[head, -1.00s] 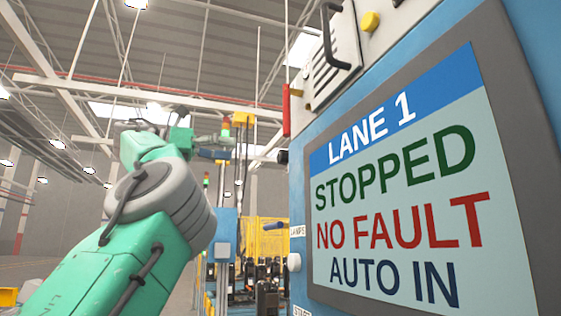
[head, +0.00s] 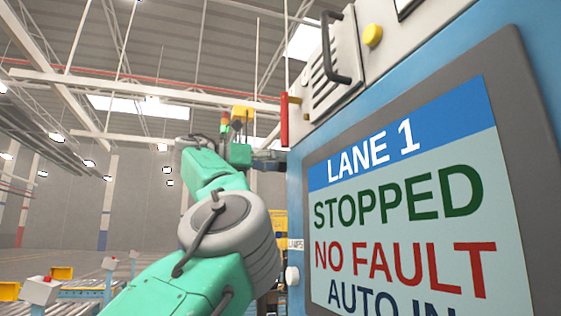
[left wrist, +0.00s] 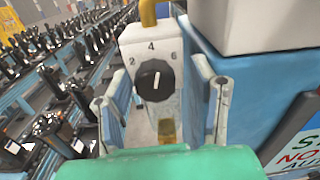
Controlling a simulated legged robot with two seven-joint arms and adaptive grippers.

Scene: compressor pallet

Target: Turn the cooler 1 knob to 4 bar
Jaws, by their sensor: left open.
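A round black knob (left wrist: 154,80) with a white pointer line sits on a white box (left wrist: 150,45) marked 2, 4 and 6. The pointer is nearly upright, leaning slightly right, close to the 4. No cooler label is readable. In the left wrist view my left gripper (left wrist: 162,97) is open, its grey fingers spread to either side of the knob and apart from it. In the head view my left gripper (head: 268,159) is small and dark at the far edge of the blue cabinet; the knob cannot be made out there. My right gripper is not seen.
A blue cabinet (head: 293,215) with a large screen (head: 400,195) reading "LANE 1 STOPPED NO FAULT AUTO IN" fills the right. A black handle (head: 330,50) sticks out above. Rows of dark parts on racks (left wrist: 60,60) lie left in the left wrist view.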

